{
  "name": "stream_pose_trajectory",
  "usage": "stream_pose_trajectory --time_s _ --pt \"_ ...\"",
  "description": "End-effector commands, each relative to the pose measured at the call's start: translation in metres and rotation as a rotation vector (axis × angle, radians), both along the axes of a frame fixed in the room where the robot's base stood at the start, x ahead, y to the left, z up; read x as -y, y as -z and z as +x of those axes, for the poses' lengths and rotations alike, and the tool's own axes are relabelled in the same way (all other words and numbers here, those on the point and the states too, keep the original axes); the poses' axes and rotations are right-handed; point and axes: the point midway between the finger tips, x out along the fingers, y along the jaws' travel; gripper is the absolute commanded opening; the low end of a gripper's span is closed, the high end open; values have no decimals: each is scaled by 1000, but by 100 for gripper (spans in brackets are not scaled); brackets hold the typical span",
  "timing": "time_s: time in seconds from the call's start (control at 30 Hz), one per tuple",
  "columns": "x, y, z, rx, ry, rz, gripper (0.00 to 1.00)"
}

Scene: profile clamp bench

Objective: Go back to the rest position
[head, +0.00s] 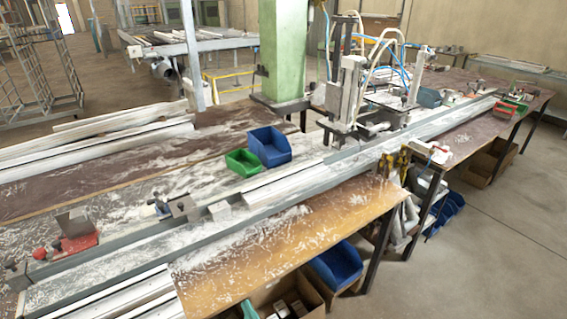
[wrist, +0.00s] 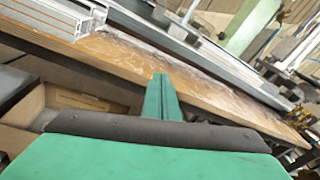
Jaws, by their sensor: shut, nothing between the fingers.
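My gripper (wrist: 161,80) shows in the wrist view with its green fingers closed together and nothing between them. It is over or beside the front edge of the wooden bench (wrist: 118,52), apart from any object that I can make out.
A blue bin (head: 269,147) and a green bin (head: 243,162) stand behind the rail. A clamp machine (head: 350,95) with hoses stands by a green column (head: 284,50). Below the bench are a blue bin (head: 337,265) and cardboard boxes. The floor (head: 480,240) at right is clear.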

Motion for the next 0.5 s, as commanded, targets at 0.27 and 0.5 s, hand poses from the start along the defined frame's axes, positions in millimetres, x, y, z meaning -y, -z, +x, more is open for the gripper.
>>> stream_pose_trajectory --time_s 0.27,0.5 --pt "34 42 -55 85 82 -433 0" --pt "70 66 -133 190 98 -1039 0"
